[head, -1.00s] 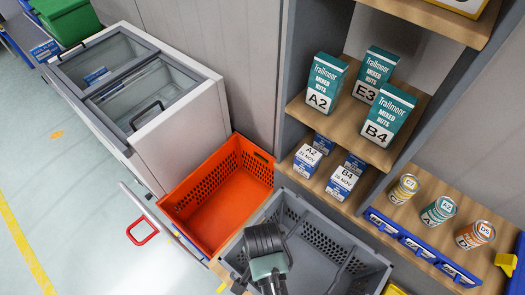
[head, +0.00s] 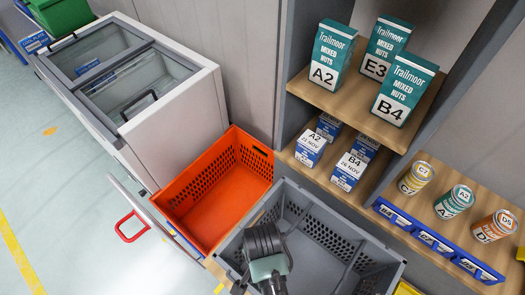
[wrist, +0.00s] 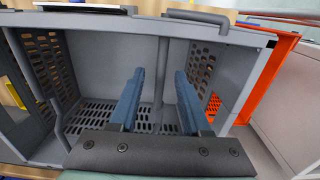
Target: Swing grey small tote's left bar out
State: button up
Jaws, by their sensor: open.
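The grey small tote (head: 383,258) stands at the bottom of the head view, its open top facing up. A thin dark bar (head: 349,267) crosses its right part. A second bar lies to the left, partly hidden by my arm. In the wrist view the tote (wrist: 110,55) fills the picture, with one thin grey bar (wrist: 57,118) at the left and a vertical grey piece (wrist: 160,65) behind the fingers. My gripper (wrist: 160,73) is open and empty, its blue fingers apart over the tote. Whether a finger touches a bar cannot be told.
An orange tote (head: 182,200) stands beside the grey tote on the left, with a white glass-topped chest (head: 190,110) beyond. Shelves with nut boxes (head: 334,55) and small blue boxes rise behind. Cans (head: 454,203) stand on a shelf at the right.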

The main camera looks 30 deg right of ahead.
jog(key=c, duration=0.7)
jog(key=shift+s+r+p, duration=0.1)
jog(key=shift+r+p, duration=0.85)
jog(key=shift+p, duration=0.2)
jog(key=shift+w+r+p, duration=0.25)
jog(key=shift+r+p, duration=0.75)
jog(key=shift+p, duration=0.05)
jog(key=shift+a, duration=0.1)
jog(key=shift+w, duration=0.1)
